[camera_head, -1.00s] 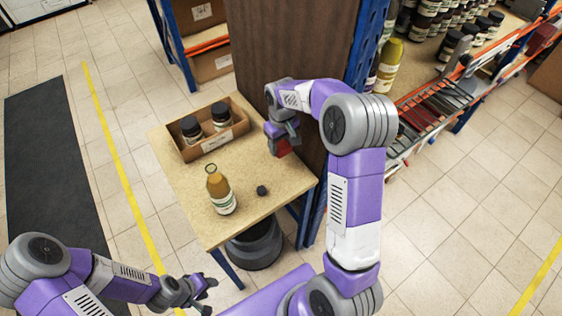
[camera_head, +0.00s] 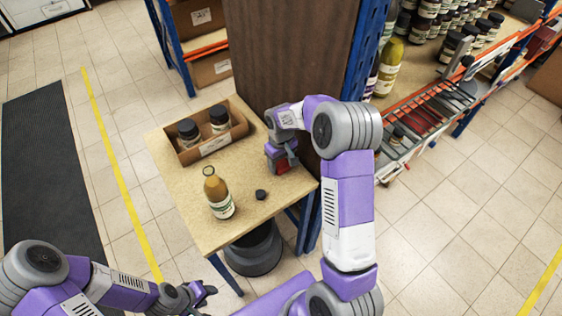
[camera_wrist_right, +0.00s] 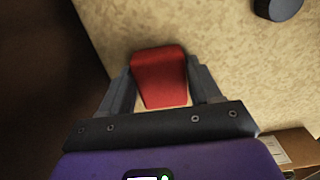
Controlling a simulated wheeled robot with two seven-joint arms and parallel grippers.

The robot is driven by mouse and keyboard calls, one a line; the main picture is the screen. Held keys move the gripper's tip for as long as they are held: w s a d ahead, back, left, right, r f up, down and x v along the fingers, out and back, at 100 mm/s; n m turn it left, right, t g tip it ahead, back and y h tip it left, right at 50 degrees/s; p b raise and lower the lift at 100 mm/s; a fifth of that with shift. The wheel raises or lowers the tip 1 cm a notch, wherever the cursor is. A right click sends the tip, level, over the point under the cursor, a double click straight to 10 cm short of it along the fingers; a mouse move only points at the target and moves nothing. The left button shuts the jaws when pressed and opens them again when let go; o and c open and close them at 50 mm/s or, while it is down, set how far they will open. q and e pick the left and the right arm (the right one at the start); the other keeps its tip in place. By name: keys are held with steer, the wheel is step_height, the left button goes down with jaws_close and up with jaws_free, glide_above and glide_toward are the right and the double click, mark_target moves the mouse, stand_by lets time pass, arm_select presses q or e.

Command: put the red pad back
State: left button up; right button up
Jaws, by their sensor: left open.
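The red pad (camera_head: 282,167) is at the right side of the small table (camera_head: 185,225), by the dark brown panel. My right gripper (camera_head: 284,160) points down at it. In the right wrist view the red pad (camera_wrist_right: 160,77) sits between the two fingers (camera_wrist_right: 160,85), which meet its side edges. I cannot tell whether the pad touches the tabletop or is just above it. My left gripper (camera_head: 205,294) is open and empty, low in the head view, off the table's front edge.
A bottle of amber liquid (camera_head: 217,194) and a small dark cap (camera_head: 261,195) stand on the table. A cardboard tray (camera_head: 236,133) with two dark-lidded jars is at the back. The brown panel (camera_head: 285,60) rises behind.

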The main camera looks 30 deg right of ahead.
mark_target(281, 163)
steer(key=o, duration=0.3)
steer(key=shift+r, duration=0.1)
steer(key=shift+r, duration=0.35)
step_height(281, 163, up, 12)
steer(key=p, duration=0.3)
steer(key=shift+f, duration=0.25)
